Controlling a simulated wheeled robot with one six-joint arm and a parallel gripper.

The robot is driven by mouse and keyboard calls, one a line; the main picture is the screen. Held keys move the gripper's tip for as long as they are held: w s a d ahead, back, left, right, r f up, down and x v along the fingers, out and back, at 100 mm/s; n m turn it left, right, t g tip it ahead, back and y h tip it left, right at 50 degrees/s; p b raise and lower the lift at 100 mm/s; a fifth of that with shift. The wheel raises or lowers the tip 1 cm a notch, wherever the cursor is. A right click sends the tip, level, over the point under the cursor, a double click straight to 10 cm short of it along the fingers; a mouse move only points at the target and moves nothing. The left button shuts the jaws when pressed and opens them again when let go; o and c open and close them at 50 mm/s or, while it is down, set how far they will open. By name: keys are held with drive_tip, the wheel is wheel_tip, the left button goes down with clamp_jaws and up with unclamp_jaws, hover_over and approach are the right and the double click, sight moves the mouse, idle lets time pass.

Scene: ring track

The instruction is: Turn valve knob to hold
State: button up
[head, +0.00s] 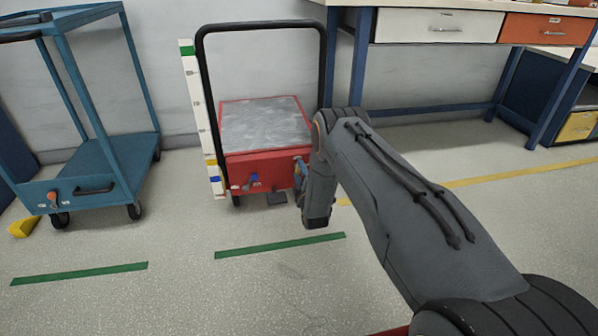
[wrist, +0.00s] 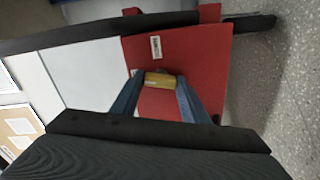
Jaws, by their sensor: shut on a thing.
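A red cart (head: 262,172) with a grey top and a tall black hoop handle stands near the wall in the head view. A small blue knob (head: 253,180) sits on its front face. My gripper (head: 300,170) is at the right end of that face, partly hidden by my arm. In the wrist view, the two blue fingers of my gripper (wrist: 160,82) are shut on a small yellow-brown block-like piece (wrist: 160,79) in front of the red panel (wrist: 205,75). This piece looks like the valve knob. I cannot read its setting.
An upright scale (head: 198,110) with coloured bands stands at the cart's left side. A blue trolley (head: 105,160) is farther left, and a bench with drawers (head: 440,27) is at right. Green floor strips (head: 280,245) lie in front, with clear floor around them.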

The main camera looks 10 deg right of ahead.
drive_tip(key=shift+n+p, duration=0.3)
drive_tip(key=shift+n, duration=1.2)
drive_tip(key=o, duration=1.1)
drive_tip(key=shift+c, duration=0.2)
drive_tip(key=shift+s, duration=0.1)
drive_tip(key=s+p, duration=0.3)
drive_tip(key=s, duration=0.4)
drive_tip(key=shift+s, duration=0.35)
